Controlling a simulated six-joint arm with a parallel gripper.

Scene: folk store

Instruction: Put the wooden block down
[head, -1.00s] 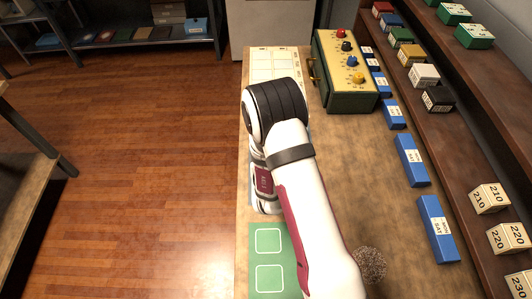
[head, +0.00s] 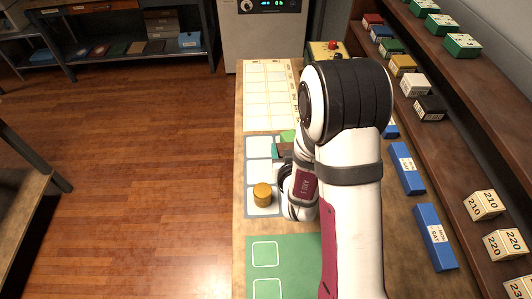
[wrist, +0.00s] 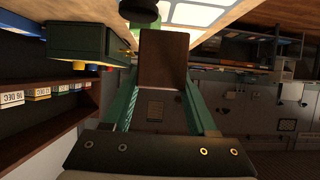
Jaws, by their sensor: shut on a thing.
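My gripper (head: 280,146) has green fingers and is shut on the brown wooden block (wrist: 164,58). In the wrist view the block sits between the two fingers, its flat face toward the camera. In the head view, the gripper is over the grey-blue mat (head: 249,172) with white squares, and part of the block shows dark brown there. My arm hides the rest of the gripper. Whether the block touches the mat cannot be told.
A golden cylinder (head: 262,195) stands on the grey-blue mat, close to my wrist. A cream gridded sheet (head: 268,97) lies beyond, a green mat (head: 268,275) nearer. Blue boxes (head: 434,237) line the right side. A green knobbed box (wrist: 75,40) shows in the wrist view.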

